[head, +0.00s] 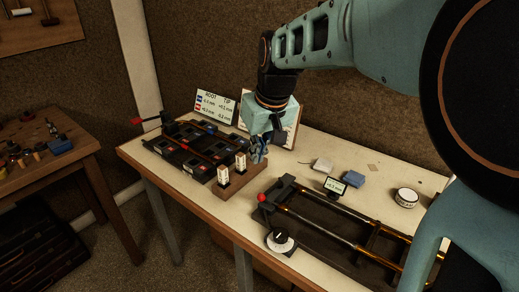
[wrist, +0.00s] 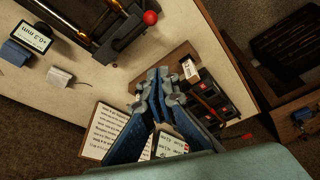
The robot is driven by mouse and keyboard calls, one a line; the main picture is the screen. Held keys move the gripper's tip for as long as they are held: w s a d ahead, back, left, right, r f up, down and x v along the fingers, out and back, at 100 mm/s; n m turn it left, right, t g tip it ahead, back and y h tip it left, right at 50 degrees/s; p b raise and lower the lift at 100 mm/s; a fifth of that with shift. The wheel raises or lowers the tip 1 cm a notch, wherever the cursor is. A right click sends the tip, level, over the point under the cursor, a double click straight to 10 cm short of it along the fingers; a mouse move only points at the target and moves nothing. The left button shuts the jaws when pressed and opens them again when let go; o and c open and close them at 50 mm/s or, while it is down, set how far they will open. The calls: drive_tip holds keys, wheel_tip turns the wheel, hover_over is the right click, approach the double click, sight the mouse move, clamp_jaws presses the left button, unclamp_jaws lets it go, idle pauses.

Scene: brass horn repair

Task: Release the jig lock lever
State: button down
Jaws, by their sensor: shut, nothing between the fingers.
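A dark fixture (head: 335,232) with long brass tubes lies on the right of the bench, and a red ball knob (head: 262,197) stands at its left end. The knob also shows at the top of the wrist view (wrist: 151,17). A black rack (head: 195,150) on the left of the bench has a red-tipped lever (head: 136,121) sticking out at its far left corner. I cannot tell for certain which of the two is the lock lever. My gripper (head: 258,157) is shut and empty, above the bench between rack and fixture, apart from both red parts.
A wooden block (head: 232,184) with two pale labelled pieces stands below my gripper. A sign (head: 215,104) and a second board stand behind. A small display (head: 335,186), a blue block (head: 353,178) and a round tin (head: 406,197) sit right. A dial (head: 280,240) is near the front edge.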

sight(271, 190)
drive_tip(key=shift+s+d+f, duration=0.1)
drive_tip(key=shift+s+f, duration=0.05)
drive_tip(key=shift+f, duration=2.3)
drive_tip(key=shift+s+d+f, duration=0.1)
drive_tip(key=shift+f, duration=2.35)
